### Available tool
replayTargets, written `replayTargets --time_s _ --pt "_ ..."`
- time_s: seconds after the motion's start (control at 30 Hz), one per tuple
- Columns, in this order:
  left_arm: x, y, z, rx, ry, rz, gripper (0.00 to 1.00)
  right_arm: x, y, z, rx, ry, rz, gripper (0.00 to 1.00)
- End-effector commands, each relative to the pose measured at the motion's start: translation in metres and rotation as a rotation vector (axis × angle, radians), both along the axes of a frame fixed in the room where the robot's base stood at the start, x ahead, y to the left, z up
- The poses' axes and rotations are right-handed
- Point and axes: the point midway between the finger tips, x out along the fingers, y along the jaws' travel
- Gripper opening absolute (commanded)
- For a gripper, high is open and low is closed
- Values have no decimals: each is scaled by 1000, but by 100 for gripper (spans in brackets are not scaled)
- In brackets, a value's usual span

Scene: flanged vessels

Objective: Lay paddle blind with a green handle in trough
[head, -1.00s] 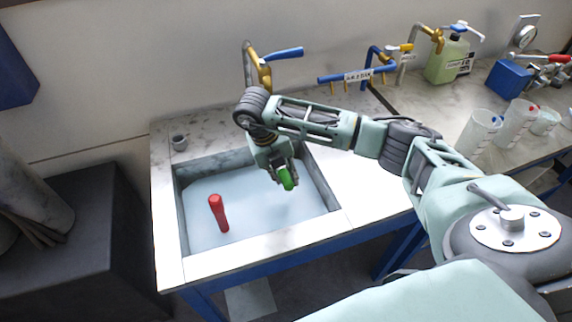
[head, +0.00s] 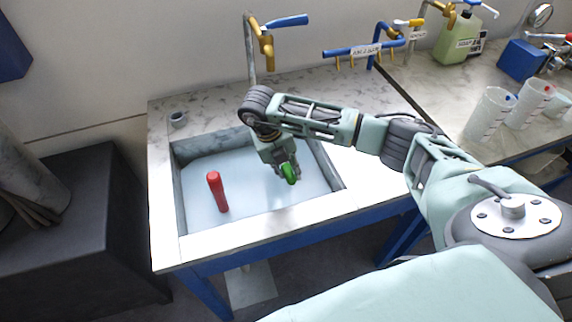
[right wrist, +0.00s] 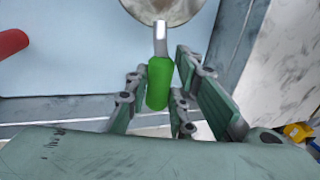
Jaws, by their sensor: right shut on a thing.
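The paddle blind has a green handle (right wrist: 159,84), a short metal neck and a round metal disc (right wrist: 165,8), which is cut off by the top of the right wrist view. My right gripper (head: 285,174) is shut on the green handle, which also shows in the head view (head: 290,174). It holds the blind over or inside the trough (head: 250,223), a sunken basin with a pale blue floor. I cannot tell whether the disc touches the floor. My left gripper is not in view.
A brass tap (head: 266,45) rises behind the trough. Beakers (head: 490,113) stand far right.

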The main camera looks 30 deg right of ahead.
Motion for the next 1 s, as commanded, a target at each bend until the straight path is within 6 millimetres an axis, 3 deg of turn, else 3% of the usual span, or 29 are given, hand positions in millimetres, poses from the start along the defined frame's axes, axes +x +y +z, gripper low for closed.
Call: replayTargets --time_s 0.7,1.0 --pt "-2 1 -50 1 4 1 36 1 0 -70 1 -2 1 0" --pt "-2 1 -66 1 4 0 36 1 0 -91 1 -4 0 0"
